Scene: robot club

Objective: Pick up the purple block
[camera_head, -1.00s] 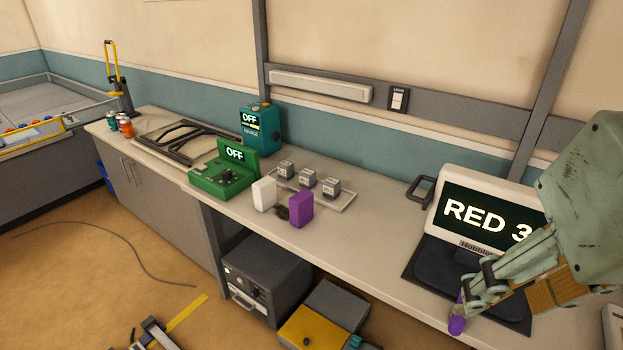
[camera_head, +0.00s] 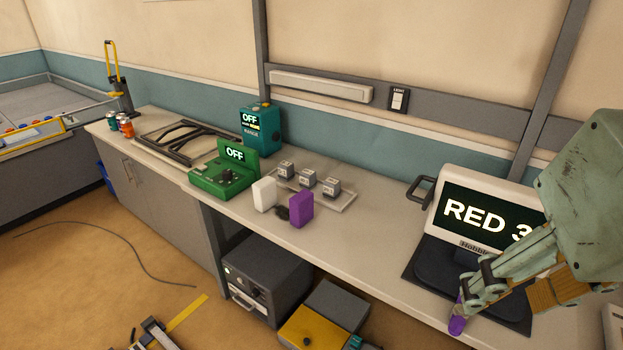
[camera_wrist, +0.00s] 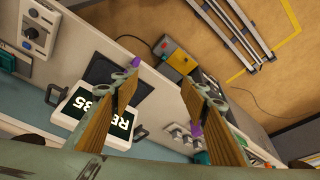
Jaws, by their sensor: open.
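The purple block (camera_head: 301,209) stands upright on the counter near its front edge, in the middle of the head view. A white block (camera_head: 264,194) stands to its left, with a small dark item between them. My gripper (camera_head: 463,310) is far to the right, in front of the monitor, well apart from the block. In the wrist view, my gripper (camera_wrist: 162,76) is open with nothing between its fingers. One fingertip shows purple. The purple block (camera_wrist: 197,130) shows there beside the right finger, partly hidden by it.
A monitor (camera_head: 487,217) reading "RED 3" stands on a dark base at the right. A tray (camera_head: 345,203) with several grey cubes lies behind the block. A green device (camera_head: 222,180) stands to the left. The counter between block and monitor is clear.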

